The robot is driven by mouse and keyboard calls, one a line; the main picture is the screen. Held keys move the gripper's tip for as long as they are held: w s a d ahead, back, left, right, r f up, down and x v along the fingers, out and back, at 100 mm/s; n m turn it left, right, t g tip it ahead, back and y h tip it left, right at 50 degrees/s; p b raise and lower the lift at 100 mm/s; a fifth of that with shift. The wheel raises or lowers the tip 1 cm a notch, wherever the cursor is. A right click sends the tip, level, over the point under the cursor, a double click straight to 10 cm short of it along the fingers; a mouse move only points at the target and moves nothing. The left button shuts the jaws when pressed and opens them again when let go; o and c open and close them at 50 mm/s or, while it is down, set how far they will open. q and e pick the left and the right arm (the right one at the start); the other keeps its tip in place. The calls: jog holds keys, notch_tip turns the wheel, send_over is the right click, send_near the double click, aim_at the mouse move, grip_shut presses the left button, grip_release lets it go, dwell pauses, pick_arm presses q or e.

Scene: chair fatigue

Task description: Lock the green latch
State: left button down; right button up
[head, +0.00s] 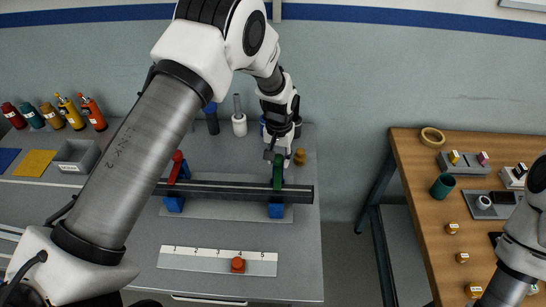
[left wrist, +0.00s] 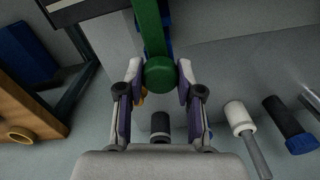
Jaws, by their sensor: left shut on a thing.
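The green latch (head: 278,172) stands upright at the right end of a dark horizontal bar (head: 230,192). My left gripper (head: 279,150) is above it, with its fingers at the latch's top. In the left wrist view the latch's round green knob (left wrist: 160,75) is between the two fingers of the left gripper (left wrist: 160,68), which is shut on it. The lower part of the latch is partly hidden by the bar. A red latch (head: 178,166) leans at the bar's left part. My right arm enters at the lower right; its gripper is out of view.
Blue supports (head: 276,210) hold the bar over a pale plate. A numbered strip (head: 190,258) with an orange knob (head: 237,265) lies in front. Bottles (head: 94,113) stand at the back left. A wooden table (head: 410,160) with small parts is at the right, across a gap.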

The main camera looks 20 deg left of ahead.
pick_arm(q)
jog(key=shift+s+f, duration=0.15)
jog(key=c, duration=0.7)
grip_release()
jog(key=shift+c, duration=0.2)
jog(key=shift+r, duration=0.45)
notch_tip(320, 180, up, 11)
jog(key=shift+r, duration=0.1)
